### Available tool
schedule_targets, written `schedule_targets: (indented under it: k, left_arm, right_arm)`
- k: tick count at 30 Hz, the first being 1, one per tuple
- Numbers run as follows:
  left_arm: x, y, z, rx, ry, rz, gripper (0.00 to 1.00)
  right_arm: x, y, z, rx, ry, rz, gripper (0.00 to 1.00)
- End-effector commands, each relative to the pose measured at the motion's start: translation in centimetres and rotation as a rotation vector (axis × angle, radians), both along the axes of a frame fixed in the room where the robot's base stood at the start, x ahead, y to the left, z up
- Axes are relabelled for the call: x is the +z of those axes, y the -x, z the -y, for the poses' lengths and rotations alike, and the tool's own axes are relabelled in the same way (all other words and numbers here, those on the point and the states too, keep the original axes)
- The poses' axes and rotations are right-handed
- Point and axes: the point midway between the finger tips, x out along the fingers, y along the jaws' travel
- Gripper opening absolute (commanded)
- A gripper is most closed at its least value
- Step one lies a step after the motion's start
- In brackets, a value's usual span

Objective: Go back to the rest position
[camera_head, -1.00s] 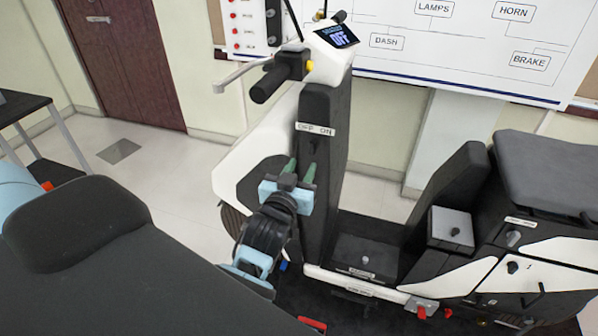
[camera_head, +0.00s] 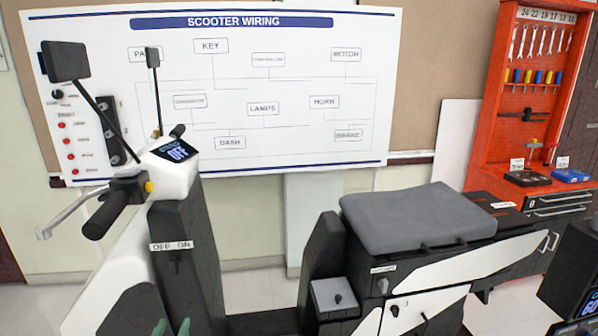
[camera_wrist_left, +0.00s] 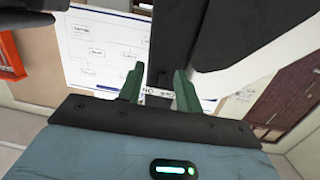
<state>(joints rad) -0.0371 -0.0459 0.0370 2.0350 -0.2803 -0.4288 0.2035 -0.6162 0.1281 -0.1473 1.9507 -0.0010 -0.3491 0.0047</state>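The scooter's dark front column (camera_head: 185,275) stands at the left in the head view, with an OFF ON label (camera_head: 171,246) and a small key switch below it. The dash display (camera_head: 178,151) reads OFF. My left gripper (camera_head: 172,328) shows only as two green fingertips at the bottom edge, below the label. In the left wrist view my left gripper (camera_wrist_left: 158,90) has its fingers spread, with the column and part of the label (camera_wrist_left: 158,92) beyond the gap. I see nothing held between them. My right gripper is in neither view.
The handlebar grip (camera_head: 105,215) and mirror (camera_head: 66,61) stick out at the left. A wiring board (camera_head: 270,130) hangs behind; a red tool cabinet (camera_head: 500,150) stands far right.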

Motion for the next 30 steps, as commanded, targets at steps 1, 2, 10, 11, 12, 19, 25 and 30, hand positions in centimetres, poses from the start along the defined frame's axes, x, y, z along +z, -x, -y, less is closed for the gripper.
schedule_targets:
  k: [1, 2, 10, 11, 12, 19, 25, 30]
  left_arm:
    - [-3.1, 1.7, 0.7, -0.029, -0.007, -0.064, 0.35]
    - [-4.7, 2.8, 1.1, -0.049, -0.012, -0.099, 0.35]
    - [-17.2, 14.5, 5.0, -0.215, -0.010, -0.396, 0.35]
    - [-18.2, 15.9, 5.3, -0.231, -0.008, -0.425, 0.35]
    - [-19.4, 17.6, 5.7, -0.249, -0.003, -0.459, 0.35]
    - [-23.2, 24.5, 7.3, -0.319, 0.018, -0.589, 0.35]
    - [-23.7, 25.5, 7.5, -0.330, 0.021, -0.608, 0.35]
    - [-23.7, 25.5, 7.5, -0.329, 0.021, -0.607, 0.35]
  right_arm:
    - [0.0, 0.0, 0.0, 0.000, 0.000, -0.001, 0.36]
    - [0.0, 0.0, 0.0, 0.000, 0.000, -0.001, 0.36]
    - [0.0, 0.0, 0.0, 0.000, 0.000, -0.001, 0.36]
    - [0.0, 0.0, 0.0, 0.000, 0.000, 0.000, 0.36]
    - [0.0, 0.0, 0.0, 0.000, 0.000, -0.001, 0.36]
    - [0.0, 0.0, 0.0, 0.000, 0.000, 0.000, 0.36]
    - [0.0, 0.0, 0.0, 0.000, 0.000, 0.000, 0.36]
    - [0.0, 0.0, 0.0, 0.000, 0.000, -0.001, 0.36]
